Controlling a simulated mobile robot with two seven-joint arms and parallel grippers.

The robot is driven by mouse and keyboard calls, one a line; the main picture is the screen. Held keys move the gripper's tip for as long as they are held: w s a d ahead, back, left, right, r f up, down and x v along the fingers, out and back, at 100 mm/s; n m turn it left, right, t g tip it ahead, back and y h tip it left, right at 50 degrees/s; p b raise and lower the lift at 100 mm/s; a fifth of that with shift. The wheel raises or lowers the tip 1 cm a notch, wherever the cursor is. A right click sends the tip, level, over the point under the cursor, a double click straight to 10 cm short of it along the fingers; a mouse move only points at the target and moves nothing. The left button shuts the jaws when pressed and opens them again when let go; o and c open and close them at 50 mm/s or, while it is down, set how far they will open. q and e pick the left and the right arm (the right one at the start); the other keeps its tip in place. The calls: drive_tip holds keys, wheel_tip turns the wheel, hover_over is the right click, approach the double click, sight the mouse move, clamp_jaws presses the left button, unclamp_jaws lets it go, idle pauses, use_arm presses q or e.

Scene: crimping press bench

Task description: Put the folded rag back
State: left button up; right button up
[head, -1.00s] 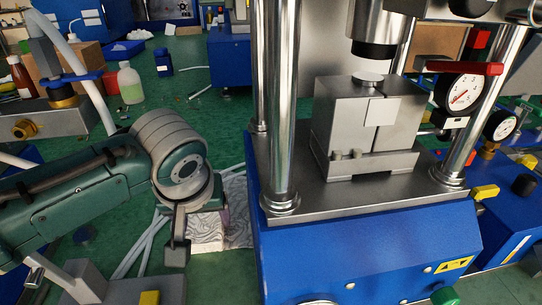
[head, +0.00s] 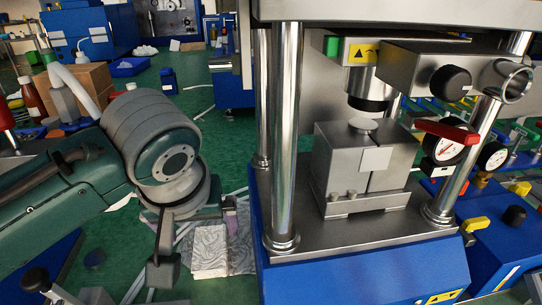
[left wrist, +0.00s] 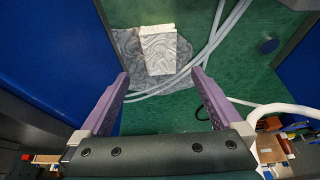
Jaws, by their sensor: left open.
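The folded rag, a pale grey-white patterned rectangle (head: 209,252), lies low beside the blue press base. In the left wrist view the rag (left wrist: 158,44) lies flat on a thin, darker grey patterned sheet (left wrist: 119,46). My left gripper (head: 197,238) is open and empty above the rag, hiding part of it in the head view. In the left wrist view the purple fingers (left wrist: 160,76) are spread apart, with the rag beyond their tips, roughly centred between them. Contact with the rag does not show. My right gripper is not in view.
The press (head: 360,265) with its steel columns stands close to the right of my left gripper. Pale hoses (left wrist: 214,40) run over the green floor beside the rag. Bottles and a cardboard box (head: 84,82) stand at the back left.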

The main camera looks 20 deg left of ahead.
use_arm(q)
drive_tip(key=s+d+r+m+h, duration=0.1)
drive_tip(key=s+m, duration=0.3)
drive_tip(key=s, duration=0.5)
drive_tip(key=s+d+r+m+h, duration=0.1)
drive_tip(key=s+d+r+m, duration=0.2)
drive_tip(key=s, duration=0.5)
drive_tip(key=shift+s+r+m+h+p, duration=0.25)
drive_tip(key=shift+s+m+h+p, duration=0.1)
drive_tip(key=shift+m, duration=0.25)
